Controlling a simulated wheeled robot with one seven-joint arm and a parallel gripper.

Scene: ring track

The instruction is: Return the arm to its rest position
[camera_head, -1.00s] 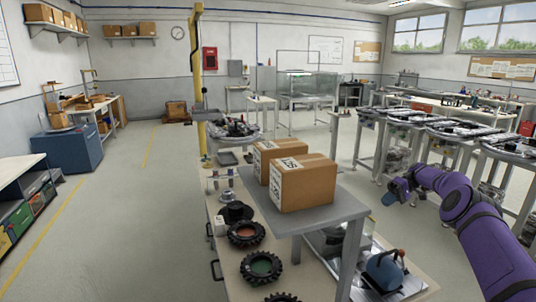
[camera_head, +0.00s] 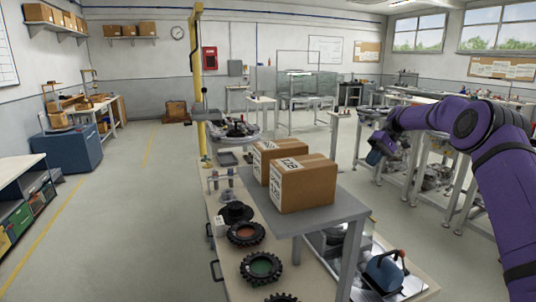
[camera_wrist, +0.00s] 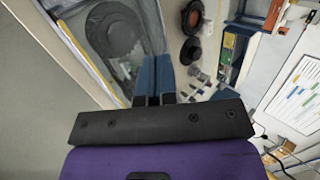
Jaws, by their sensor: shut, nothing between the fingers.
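My purple arm comes in from the right edge of the head view, bent at a joint, with its end hanging down. My gripper (camera_head: 374,158) is at that end, to the right of the two cardboard boxes and apart from them. In the wrist view my gripper's blue fingers (camera_wrist: 153,75) lie side by side, shut, with nothing held.
Two cardboard boxes (camera_head: 304,185) stand on a grey raised shelf (camera_head: 345,207) over a workbench. Black tyres (camera_head: 261,267) lie on the bench's left side. A blue tank (camera_head: 384,272) sits below right. The left floor (camera_head: 130,215) is clear.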

